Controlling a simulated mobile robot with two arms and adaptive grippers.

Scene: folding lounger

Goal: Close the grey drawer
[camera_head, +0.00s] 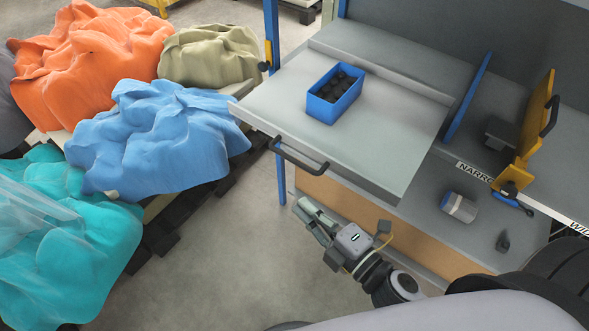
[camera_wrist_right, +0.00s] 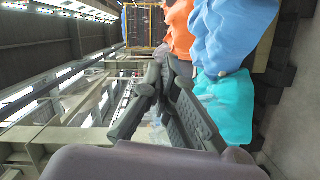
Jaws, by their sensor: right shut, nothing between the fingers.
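The grey drawer (camera_head: 385,145) sticks out from the workbench in the head view. Its black handle (camera_head: 300,160) is on the front face, towards the lower left. A blue box (camera_head: 320,108) holding several dark round items stands on the drawer's grey top. My right gripper (camera_head: 308,216) is below and in front of the drawer front, apart from the handle. It is shut and empty; its dark fingers (camera_wrist_right: 160,70) also show in the right wrist view, where neither drawer nor handle is seen. My left gripper is not in view.
A yellow panel (camera_head: 535,125) and a blue divider (camera_head: 467,98) stand on the bench at right. Orange, blue (camera_head: 150,135) and teal covered heaps stand on pallets at left. Bare floor (camera_head: 225,235) lies between.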

